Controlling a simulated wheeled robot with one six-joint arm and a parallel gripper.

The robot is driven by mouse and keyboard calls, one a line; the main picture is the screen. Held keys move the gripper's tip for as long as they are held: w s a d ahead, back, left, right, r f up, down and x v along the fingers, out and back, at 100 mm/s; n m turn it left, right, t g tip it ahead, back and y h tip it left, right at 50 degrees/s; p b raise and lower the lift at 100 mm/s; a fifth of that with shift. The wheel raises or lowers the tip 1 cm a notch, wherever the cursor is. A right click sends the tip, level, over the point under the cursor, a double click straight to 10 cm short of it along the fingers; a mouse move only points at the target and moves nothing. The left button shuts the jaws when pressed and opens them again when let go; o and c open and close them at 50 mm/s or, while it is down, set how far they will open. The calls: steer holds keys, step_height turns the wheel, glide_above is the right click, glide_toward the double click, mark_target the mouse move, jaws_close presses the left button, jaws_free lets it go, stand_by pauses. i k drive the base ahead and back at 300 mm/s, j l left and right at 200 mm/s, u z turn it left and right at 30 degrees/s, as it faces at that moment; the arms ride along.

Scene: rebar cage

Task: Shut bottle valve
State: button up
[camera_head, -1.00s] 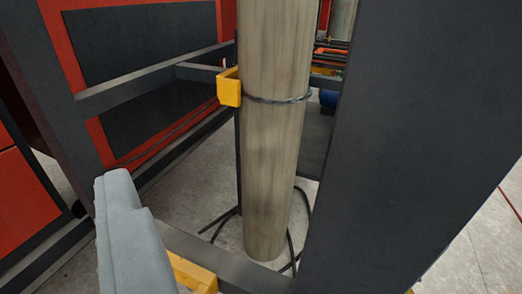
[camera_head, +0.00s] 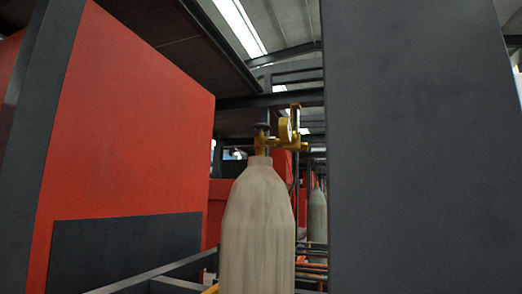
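The gas bottle (camera_head: 258,230) stands upright in the lower middle of the view, a pale grey-brown cylinder with a tapered shoulder. The bottle valve (camera_head: 262,138) sits on its top, with a dark knob above a yellow body. A yellow regulator with a round gauge (camera_head: 285,130) is attached at the valve's right. Whether the valve is open or shut cannot be seen. My gripper is not in view.
A wide dark grey post (camera_head: 420,150) fills the right side, nearer than the bottle. A red panel (camera_head: 130,130) and a dark post (camera_head: 35,130) stand at left. Grey rails (camera_head: 175,272) run beside the bottle's lower part. Another bottle (camera_head: 318,212) stands farther back.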

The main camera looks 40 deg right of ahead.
mark_target(257, 126)
steer(key=i+j+z, duration=0.3)
steer(key=i+j, duration=0.15)
steer(key=i+j+z, duration=0.25)
steer(key=i+j, duration=0.25)
